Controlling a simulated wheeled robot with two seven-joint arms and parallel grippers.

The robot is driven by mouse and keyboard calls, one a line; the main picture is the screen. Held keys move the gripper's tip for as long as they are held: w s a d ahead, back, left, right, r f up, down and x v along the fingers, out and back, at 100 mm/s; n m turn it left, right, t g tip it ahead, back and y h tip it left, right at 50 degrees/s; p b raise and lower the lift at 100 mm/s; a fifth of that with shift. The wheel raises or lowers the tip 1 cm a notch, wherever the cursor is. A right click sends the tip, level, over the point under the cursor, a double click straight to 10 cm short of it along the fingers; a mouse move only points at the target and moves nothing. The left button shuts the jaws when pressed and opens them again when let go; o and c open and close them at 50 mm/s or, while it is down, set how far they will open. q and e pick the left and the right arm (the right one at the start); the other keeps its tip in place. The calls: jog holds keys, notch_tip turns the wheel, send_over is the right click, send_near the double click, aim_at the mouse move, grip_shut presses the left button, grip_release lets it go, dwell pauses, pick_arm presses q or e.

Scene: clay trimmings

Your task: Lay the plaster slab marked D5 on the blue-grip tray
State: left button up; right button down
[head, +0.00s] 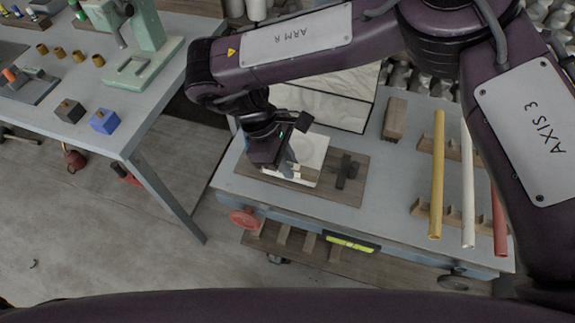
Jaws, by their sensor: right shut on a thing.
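A pale, square plaster slab (314,150) is at the wooden board on the grey workbench, in the middle of the head view. My right gripper (290,168) reaches down over its left part and is shut on it. The gripper hides part of the slab, and I cannot tell whether the slab touches the board. No D5 mark is readable. I cannot make out a tray with a blue grip. My left gripper is not in view.
The wooden board (338,192) carries a dark cross-shaped piece (347,170) right of the slab. Yellow (437,175), white (466,190) and red rods lie on wooden racks to the right. A wooden block (395,118) stands behind. Another table (150,118) is at the left.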

notch_tip(320, 180, down, 2)
jog(key=c, duration=1.4)
grip_release()
jog(key=shift+o, duration=0.2)
